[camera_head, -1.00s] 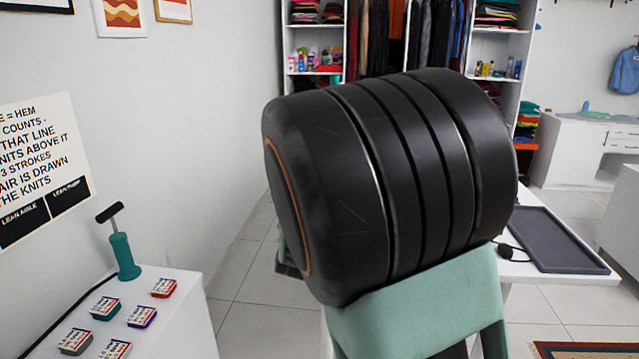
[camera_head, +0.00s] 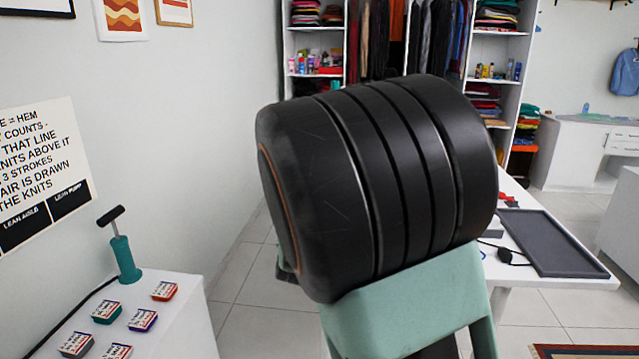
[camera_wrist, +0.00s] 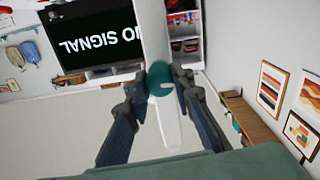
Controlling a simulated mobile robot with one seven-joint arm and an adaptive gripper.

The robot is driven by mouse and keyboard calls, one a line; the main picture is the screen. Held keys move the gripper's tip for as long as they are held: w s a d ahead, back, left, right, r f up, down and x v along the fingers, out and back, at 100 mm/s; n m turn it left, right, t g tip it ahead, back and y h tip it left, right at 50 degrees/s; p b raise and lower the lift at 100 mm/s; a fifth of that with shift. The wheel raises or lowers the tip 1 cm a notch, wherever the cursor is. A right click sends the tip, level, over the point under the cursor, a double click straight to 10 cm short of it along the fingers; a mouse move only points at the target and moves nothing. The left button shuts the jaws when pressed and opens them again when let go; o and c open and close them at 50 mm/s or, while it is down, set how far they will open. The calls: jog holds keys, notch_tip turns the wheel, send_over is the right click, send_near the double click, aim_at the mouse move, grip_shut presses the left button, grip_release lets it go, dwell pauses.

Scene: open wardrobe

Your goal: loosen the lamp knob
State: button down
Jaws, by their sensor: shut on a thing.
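In the wrist view, a round teal knob (camera_wrist: 159,83) sits on a long white bar (camera_wrist: 168,122), which looks like part of the lamp. My gripper (camera_wrist: 166,80) has one finger on each side of the knob and is shut on it. In the head view, my own black and green arm fills the middle and hides the gripper, the knob and the lamp. I cannot tell from here how tight the knob is.
A white table with a dark grey tray (camera_head: 553,243) stands to the right, partly behind my arm. A white stand with several small labelled boxes (camera_head: 142,320) and a teal hand pump (camera_head: 124,250) is at the lower left. The open wardrobe (camera_head: 504,62) is at the back.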

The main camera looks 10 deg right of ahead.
jog(key=shift+n+p, duration=1.65)
jog(key=shift+n, duration=0.15)
jog(key=shift+n+p, duration=1.85)
jog(key=shift+n, duration=0.35)
jog(key=shift+r+n+p, duration=0.1)
jog(key=shift+n+p, duration=2)
jog(key=shift+n, duration=0.5)
jog(key=shift+n+p, duration=0.9)
jog(key=shift+n, duration=0.5)
jog(key=c, duration=1.4)
grip_release()
jog(key=shift+o, duration=0.2)
jog(key=shift+s, duration=0.1)
jog(key=p+v, duration=0.1)
jog(key=v, duration=0.7)
